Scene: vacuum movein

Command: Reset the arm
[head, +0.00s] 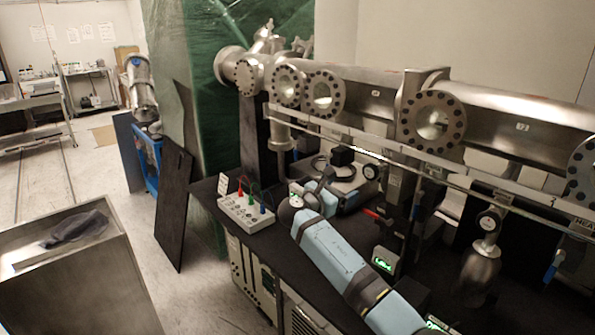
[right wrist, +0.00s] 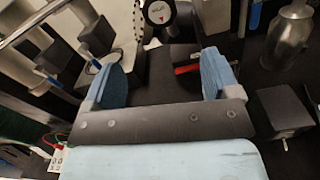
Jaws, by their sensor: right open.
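My right arm (head: 336,254), light blue with dark bands, reaches in from the lower right over the black bench top. Its gripper (head: 318,188) is at the arm's far end, beside the switch box and in front of a grey-blue instrument; its fingers are small and partly hidden in the head view. In the right wrist view the right gripper (right wrist: 165,80) is open, its two blue finger pads wide apart with nothing between them but the dark bench area. My left arm and gripper are not in view.
A switch box (head: 246,212) with coloured plugs stands on the bench's left end. Steel vacuum pipes (head: 370,95) with flanges run above the bench. A round gauge (head: 371,172) and small green-lit displays (head: 383,264) are close to the arm. A grey cart (head: 75,280) stands at left.

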